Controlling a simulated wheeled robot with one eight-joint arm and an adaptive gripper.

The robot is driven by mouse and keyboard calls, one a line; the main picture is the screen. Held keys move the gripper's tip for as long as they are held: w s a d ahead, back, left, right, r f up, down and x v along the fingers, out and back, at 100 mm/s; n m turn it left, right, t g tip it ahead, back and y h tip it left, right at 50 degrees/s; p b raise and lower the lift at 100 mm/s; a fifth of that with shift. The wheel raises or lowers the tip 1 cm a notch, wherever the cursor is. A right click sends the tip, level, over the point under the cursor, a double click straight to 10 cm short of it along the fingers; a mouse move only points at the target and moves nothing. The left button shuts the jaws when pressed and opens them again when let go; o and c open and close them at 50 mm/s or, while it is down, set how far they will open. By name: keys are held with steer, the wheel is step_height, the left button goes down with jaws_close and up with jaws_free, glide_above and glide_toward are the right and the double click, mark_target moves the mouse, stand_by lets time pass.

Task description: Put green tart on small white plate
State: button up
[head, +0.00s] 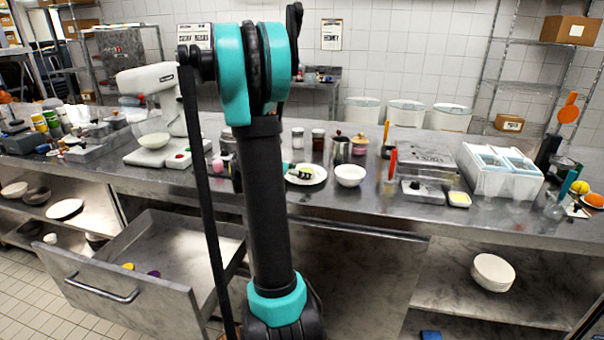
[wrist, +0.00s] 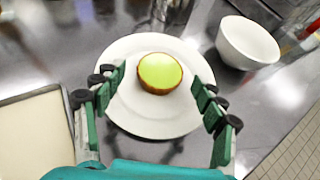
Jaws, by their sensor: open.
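The green tart (wrist: 159,73), with a bright green top and brown crust, appears to sit on the white plate (wrist: 150,122), near its far-middle part in the wrist view. My gripper (wrist: 158,82) is open, its green fingers spread to the left and right of the tart with clear gaps on both sides. In the head view the plate (head: 318,174) lies on the steel counter, partly behind my arm. The tart cannot be made out clearly there.
A white bowl (wrist: 247,43) stands right of the plate; it also shows in the head view (head: 350,175). A pale tray (wrist: 35,135) lies at left in the wrist view. Jars, a metal pot (head: 340,150) and a white mixer (head: 150,90) are on the counter. A drawer (head: 130,300) stands open below.

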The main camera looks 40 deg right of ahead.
steer(key=v, duration=0.9)
steer(key=shift+a+r, duration=0.15)
steer(key=shift+s+a+r, duration=0.1)
steer(key=shift+s+a, duration=0.1)
steer(key=shift+a, duration=0.35)
steer(key=s+a+f+m+t+y, duration=0.1)
steer(key=s+a+f+m+y, duration=0.3)
steer(key=a, duration=0.5)
steer(key=s+a+f+m+t+y, duration=0.1)
steer(key=s+a+f+m+y, duration=0.3)
steer(key=a+m, duration=0.5)
steer(key=s+a+f+m+y, duration=0.4)
steer(key=s+a+f+m, duration=0.2)
steer(key=s+a, duration=0.3)
steer(key=shift+f+t, duration=0.4)
steer(key=shift+f, duration=0.5)
steer(key=shift+c, duration=0.2)
